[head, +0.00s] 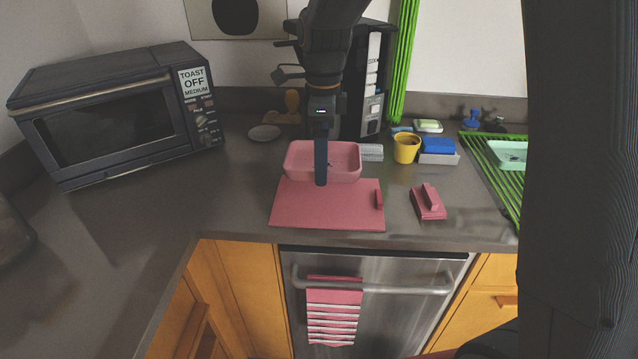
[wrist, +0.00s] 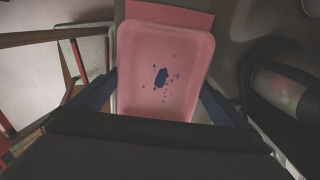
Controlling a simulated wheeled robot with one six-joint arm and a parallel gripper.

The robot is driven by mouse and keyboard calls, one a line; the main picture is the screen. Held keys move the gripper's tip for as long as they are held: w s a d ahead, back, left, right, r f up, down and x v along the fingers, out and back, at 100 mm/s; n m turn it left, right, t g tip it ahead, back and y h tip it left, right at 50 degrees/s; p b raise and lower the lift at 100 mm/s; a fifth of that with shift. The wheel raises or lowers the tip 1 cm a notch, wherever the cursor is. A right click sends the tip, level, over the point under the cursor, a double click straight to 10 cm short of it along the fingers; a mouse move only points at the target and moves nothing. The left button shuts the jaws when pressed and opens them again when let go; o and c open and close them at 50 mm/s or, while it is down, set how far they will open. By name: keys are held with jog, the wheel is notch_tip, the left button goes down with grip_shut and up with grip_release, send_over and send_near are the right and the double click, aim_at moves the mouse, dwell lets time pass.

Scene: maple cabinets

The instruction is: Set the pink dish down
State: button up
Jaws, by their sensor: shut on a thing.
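The pink dish (head: 345,160) is a shallow rectangular tray with rounded corners. My gripper (head: 320,178) is shut on it, with one dark finger showing in front of its near wall. In the wrist view the pink dish (wrist: 185,50) sits level between my two fingers (wrist: 158,100), and dark blue spots mark its inside floor. In the head view it appears just behind and partly over the back edge of a flat pink board (head: 320,210) on the counter. I cannot tell whether its underside touches anything.
A black toaster oven (head: 110,120) stands left and a black appliance (head: 370,95) behind. A yellow cup (head: 406,149), a blue sponge holder (head: 438,150) and a pink block with a handle (head: 428,203) are right. A green rack (head: 490,165) lies far right. The left counter has free room.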

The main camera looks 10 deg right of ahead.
aim_at(358, 175)
jog(key=shift+w+f, duration=0.2)
jog(key=shift+w, duration=0.05)
jog(key=shift+f+p, duration=1.3)
jog(key=shift+f, duration=3.45)
jog(key=shift+f, duration=0.15)
jog(key=o, duration=0.9)
notch_tip(358, 175, up, 12)
jog(key=b, duration=0.3)
jog(key=s+d+f+n, duration=0.1)
jog(key=s+d+n, duration=0.1)
jog(key=n, duration=0.1)
jog(key=s+d+f+n, duration=0.1)
jog(key=s+d+n, duration=0.1)
jog(key=s+n, duration=0.1)
jog(key=s+d+f+n, duration=0.2)
jog(key=n, duration=0.1)
jog(key=shift+s+d+f+n+t, duration=0.1)
jog(key=shift+s+n+t, duration=0.05)
jog(key=shift+n+t, duration=0.15)
jog(key=s+d+f+n, duration=0.1)
jog(key=s+n, duration=0.2)
jog(key=s+d+f+n, duration=0.2)
jog(key=s+n, duration=0.1)
jog(key=n, duration=0.1)
jog(key=s+d+f+n, duration=0.1)
jog(key=s+n, duration=0.2)
jog(key=shift+s+d+f+n+t, duration=0.2)
jog(key=shift+s+d+n+t, duration=0.1)
jog(key=shift+t, duration=0.1)
